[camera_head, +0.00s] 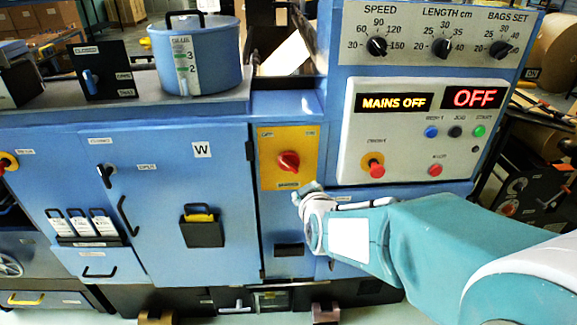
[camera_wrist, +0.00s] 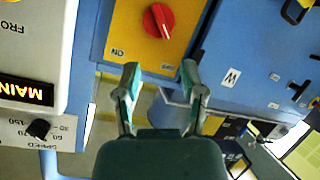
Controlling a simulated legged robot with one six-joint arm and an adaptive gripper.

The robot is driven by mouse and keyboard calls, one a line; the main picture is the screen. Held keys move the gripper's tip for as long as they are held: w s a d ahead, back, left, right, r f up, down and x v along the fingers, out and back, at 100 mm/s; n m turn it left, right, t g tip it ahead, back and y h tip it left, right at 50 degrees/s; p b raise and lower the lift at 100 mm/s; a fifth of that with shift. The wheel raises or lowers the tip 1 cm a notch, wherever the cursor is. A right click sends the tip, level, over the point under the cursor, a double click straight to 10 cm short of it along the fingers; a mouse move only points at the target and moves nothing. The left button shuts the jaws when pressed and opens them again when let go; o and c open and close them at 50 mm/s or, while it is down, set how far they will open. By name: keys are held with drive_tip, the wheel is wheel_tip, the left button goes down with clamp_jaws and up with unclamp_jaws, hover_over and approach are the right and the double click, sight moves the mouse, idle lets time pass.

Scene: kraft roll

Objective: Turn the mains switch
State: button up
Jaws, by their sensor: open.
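The mains switch is a red rotary knob (camera_head: 289,162) on a yellow plate (camera_head: 275,180) on the front of the blue machine. The red knob also shows in the wrist view (camera_wrist: 158,20), beyond the fingertips. The display (camera_head: 396,103) reads "MAINS OFF". My gripper (camera_wrist: 160,80) is open and empty, its two fingers spread apart. The fingertips are apart from the knob. In the head view my gripper is below and right of the plate, and its fingers are hard to make out.
The control panel (camera_head: 405,135) right of the plate carries buttons, and a second display (camera_head: 471,97) reads "OFF". A blue pot (camera_head: 215,55) stands on the ledge. A cabinet door (camera_head: 185,215) with a handle is left of the plate.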

sight(289, 168)
drive_tip(key=w+a+f+n+t, duration=0.1)
drive_tip(key=w, duration=0.4)
drive_tip(key=w+f+n+t, duration=0.1)
drive_tip(key=w+f+t, duration=0.1)
drive_tip(key=w, duration=0.3)
drive_tip(key=w+a+f+t+h, duration=0.1)
drive_tip(key=w+f, duration=0.1)
drive_tip(key=w, duration=0.4)
drive_tip(key=shift+a+n, duration=0.3)
drive_tip(key=shift+n, duration=0.1)
clamp_jaws()
